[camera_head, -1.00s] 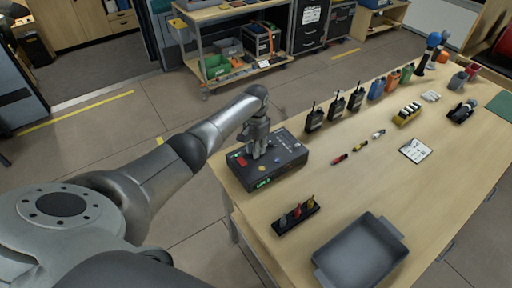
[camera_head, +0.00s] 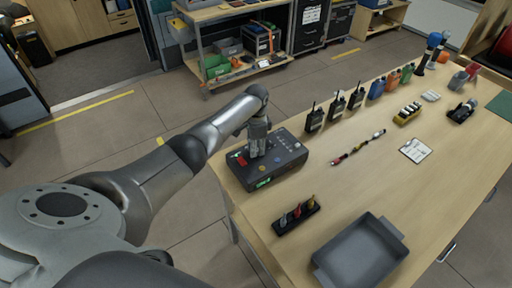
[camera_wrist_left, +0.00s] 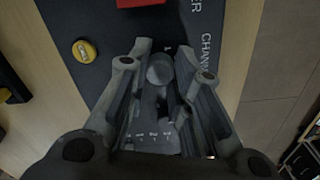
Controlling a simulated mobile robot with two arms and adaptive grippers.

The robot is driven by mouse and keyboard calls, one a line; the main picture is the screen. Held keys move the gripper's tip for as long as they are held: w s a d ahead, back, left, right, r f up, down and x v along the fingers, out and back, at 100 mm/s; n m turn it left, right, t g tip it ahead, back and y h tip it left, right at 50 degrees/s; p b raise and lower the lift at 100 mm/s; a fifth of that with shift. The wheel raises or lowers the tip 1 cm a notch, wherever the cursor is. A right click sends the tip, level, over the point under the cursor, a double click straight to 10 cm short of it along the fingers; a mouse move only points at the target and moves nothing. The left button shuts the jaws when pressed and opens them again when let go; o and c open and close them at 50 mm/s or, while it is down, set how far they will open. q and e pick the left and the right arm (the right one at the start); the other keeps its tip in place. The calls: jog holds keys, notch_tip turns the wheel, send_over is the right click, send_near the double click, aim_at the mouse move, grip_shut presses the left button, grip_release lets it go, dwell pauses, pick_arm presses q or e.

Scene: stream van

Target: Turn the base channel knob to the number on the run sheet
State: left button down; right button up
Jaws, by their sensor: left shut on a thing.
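The base unit (camera_head: 285,155) is a dark box on the near left part of the table, with a green lit display (camera_head: 263,183) on its front. My left gripper (camera_head: 256,154) points down onto its top. In the left wrist view, my left gripper (camera_wrist_left: 163,78) has its fingers shut around the round grey channel knob (camera_wrist_left: 160,68), beside printed "CHANNEL" lettering. The fingers hide part of the knob, and its setting is not readable. The run sheet (camera_head: 415,150) is a white sheet lying on the table; its number is too small to read. My right gripper is not in view.
A yellow button (camera_wrist_left: 84,51) and a red part (camera_wrist_left: 140,3) sit on the unit near the fingers. Several radios (camera_head: 336,108) stand behind the unit. A grey tray (camera_head: 322,270) and a dark holder (camera_head: 280,226) are at the front.

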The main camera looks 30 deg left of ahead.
pick_arm(q)
jog(key=shift+w+r, duration=0.15)
jog(key=shift+r, duration=0.05)
jog(key=c, duration=1.3)
grip_release()
jog(key=shift+o, duration=0.2)
jog(key=shift+f, duration=0.1)
notch_tip(320, 180, up, 12)
